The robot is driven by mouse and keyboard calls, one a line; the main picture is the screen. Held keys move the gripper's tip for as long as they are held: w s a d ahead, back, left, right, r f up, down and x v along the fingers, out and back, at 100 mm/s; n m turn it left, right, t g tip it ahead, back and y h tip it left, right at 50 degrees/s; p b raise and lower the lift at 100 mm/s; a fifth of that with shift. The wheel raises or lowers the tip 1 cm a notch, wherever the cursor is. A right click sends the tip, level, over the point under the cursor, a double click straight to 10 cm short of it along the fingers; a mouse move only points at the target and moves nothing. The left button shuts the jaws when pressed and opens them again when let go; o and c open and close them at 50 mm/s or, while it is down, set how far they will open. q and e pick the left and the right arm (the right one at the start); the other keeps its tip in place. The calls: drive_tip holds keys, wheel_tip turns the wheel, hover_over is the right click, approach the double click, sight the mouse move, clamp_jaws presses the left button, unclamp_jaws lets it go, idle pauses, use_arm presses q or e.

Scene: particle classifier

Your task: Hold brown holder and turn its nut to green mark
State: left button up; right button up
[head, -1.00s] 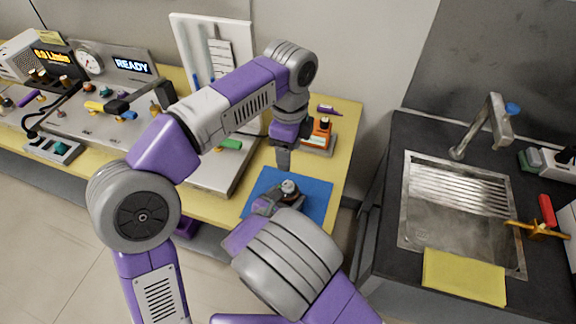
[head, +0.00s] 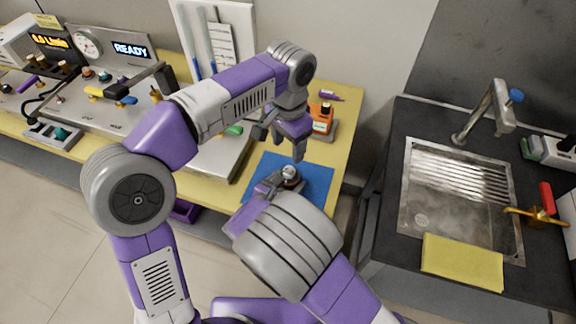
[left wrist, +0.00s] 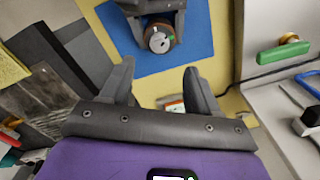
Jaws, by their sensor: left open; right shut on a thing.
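The brown holder (left wrist: 172,46) stands on the blue mat (left wrist: 196,47), its top facing the left wrist camera. A round grey nut (left wrist: 158,41) sits on top of it, with a small green mark (left wrist: 171,36) by the rim. In the head view the nut (head: 289,172) shows above my right gripper (head: 276,184), which is shut on the holder and hides most of its body. My left gripper (head: 281,143) is open and empty above and behind the nut. In the left wrist view its fingers (left wrist: 160,72) are spread, apart from the holder.
An orange device (head: 322,117) stands behind the mat on the yellow table (head: 345,125). A metal panel with a green handle (head: 233,130) lies left of the mat. A sink (head: 450,200) is at the right. My arms cross close together over the table.

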sight(288, 169)
use_arm(q)
wheel_tip(288, 169, down, 9)
drive_tip(key=shift+f, duration=0.2)
drive_tip(key=shift+c, duration=0.2)
drive_tip(key=c, duration=1)
